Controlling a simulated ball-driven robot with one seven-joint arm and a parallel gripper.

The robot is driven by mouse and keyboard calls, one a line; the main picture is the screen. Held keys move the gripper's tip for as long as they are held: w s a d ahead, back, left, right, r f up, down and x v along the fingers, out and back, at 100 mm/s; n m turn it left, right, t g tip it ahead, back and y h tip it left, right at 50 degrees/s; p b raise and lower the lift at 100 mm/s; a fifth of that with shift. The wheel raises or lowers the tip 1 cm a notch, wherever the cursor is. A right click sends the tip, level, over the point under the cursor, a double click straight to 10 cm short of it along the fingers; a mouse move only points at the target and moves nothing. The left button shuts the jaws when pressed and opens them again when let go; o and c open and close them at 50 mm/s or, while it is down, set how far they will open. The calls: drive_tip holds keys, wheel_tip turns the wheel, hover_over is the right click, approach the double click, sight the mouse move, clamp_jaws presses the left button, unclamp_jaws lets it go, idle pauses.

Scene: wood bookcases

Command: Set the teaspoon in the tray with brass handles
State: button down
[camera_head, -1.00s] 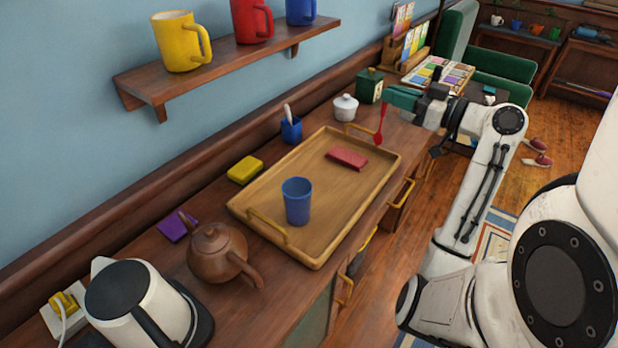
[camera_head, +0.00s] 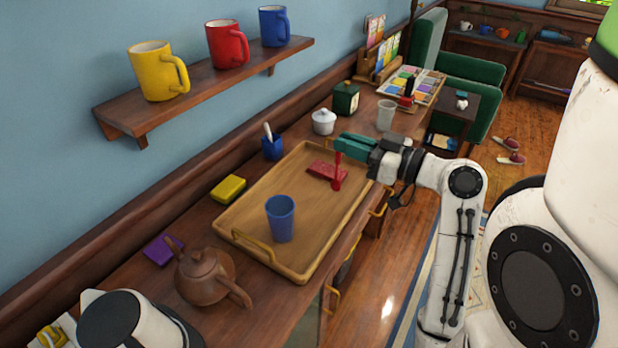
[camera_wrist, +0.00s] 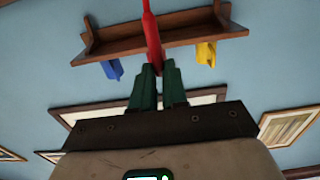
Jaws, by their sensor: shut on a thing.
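My gripper (camera_head: 343,145) has green fingers and is shut on a red teaspoon (camera_head: 337,172). The teaspoon hangs upright with its bowl down, in front of the right part of the tray in the head view; I cannot tell whether it touches the tray. The teaspoon (camera_wrist: 152,40) also shows between the fingers (camera_wrist: 157,75) in the wrist view. The wooden tray with brass handles (camera_head: 240,222) lies on the sideboard. Inside it are a blue cup (camera_head: 281,218) near the left end and a flat red block (camera_head: 325,171) near the right end, just beside the teaspoon.
Behind the tray stand a yellow block (camera_head: 229,188), a blue holder (camera_head: 272,147) and a white lidded pot (camera_head: 323,122). A teapot (camera_head: 203,275) and a kettle (camera_head: 125,322) stand to the left. A glass (camera_head: 386,115) stands beyond my gripper. The tray's middle is clear.

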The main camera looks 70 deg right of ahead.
drive_tip(key=w+d+f+p, duration=0.2)
drive_tip(key=w+d+f, duration=0.4)
drive_tip(key=w+f, duration=0.4)
drive_tip(key=shift+f+p, duration=0.3)
drive_tip(key=shift+f, duration=0.9)
drive_tip(key=c, duration=1.1)
unclamp_jaws()
drive_tip(key=shift+c, duration=0.2)
drive_tip(key=shift+r, duration=0.1)
drive_tip(key=shift+d, duration=0.1)
